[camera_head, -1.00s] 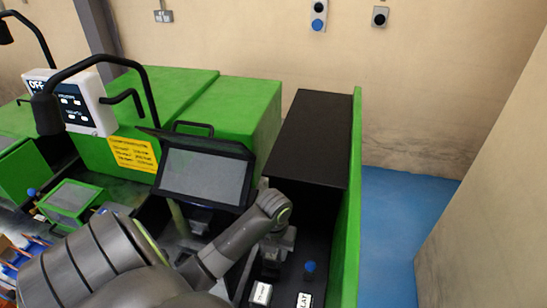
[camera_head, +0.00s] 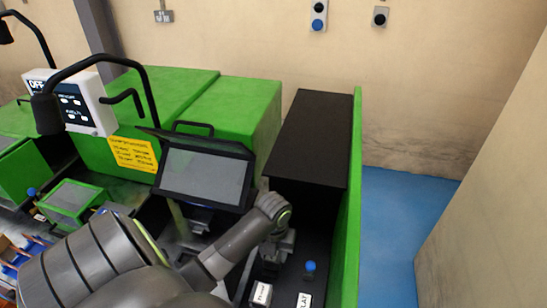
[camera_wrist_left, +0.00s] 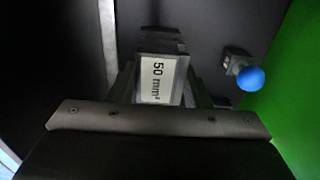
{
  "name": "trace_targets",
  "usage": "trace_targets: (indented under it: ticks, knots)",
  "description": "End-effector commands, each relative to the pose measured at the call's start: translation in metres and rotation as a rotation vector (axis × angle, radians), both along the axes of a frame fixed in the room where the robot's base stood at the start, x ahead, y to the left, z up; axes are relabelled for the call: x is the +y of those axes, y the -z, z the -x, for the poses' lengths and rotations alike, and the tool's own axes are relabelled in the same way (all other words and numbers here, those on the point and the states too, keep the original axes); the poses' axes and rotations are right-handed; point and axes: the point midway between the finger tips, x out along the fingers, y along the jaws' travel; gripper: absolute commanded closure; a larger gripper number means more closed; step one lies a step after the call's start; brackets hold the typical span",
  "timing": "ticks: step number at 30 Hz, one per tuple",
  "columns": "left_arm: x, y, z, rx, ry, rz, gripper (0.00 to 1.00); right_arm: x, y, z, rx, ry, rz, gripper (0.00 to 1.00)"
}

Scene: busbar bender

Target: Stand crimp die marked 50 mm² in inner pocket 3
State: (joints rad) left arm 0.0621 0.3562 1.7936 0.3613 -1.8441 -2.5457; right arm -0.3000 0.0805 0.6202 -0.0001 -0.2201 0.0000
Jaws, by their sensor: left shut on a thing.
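The crimp die marked 50 mm² (camera_wrist_left: 160,82) shows in the left wrist view, with its white label facing the camera. My left gripper (camera_wrist_left: 165,95) is shut on it, one finger on each side. In the head view my left gripper (camera_head: 277,248) is at the end of the grey arm, over the black recess at the right end of the green machine. The wrist hides most of the die there. I cannot make out inner pocket 3 in either view. My right gripper is not in view.
A blue-knobbed part (camera_head: 309,268) stands in the recess, and its blue ball (camera_wrist_left: 250,79) is right of the die in the wrist view. White labels (camera_head: 261,293) sit at the front. A tilted screen (camera_head: 204,176) and green side wall (camera_head: 352,200) flank the arm.

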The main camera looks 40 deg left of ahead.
Motion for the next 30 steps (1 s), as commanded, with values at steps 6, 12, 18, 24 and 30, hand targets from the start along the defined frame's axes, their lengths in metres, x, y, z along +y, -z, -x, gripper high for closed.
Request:
trace_targets:
  ticks: [6,12,18,24,30]
  knots:
    - [0.0,0.006,0.0,-0.001,0.0,0.0,0.84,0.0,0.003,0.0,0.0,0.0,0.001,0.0]
    - [0.0,0.011,0.0,-0.001,0.0,0.0,0.84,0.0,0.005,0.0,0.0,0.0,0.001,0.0]
    - [0.0,0.016,0.0,0.0,0.0,0.0,0.84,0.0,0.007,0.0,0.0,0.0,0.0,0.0]
    - [0.0,0.019,0.0,-0.001,0.0,0.0,0.53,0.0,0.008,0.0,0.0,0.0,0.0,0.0]
    - [0.0,0.018,0.0,-0.001,0.0,0.0,0.31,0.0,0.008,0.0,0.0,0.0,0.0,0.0]
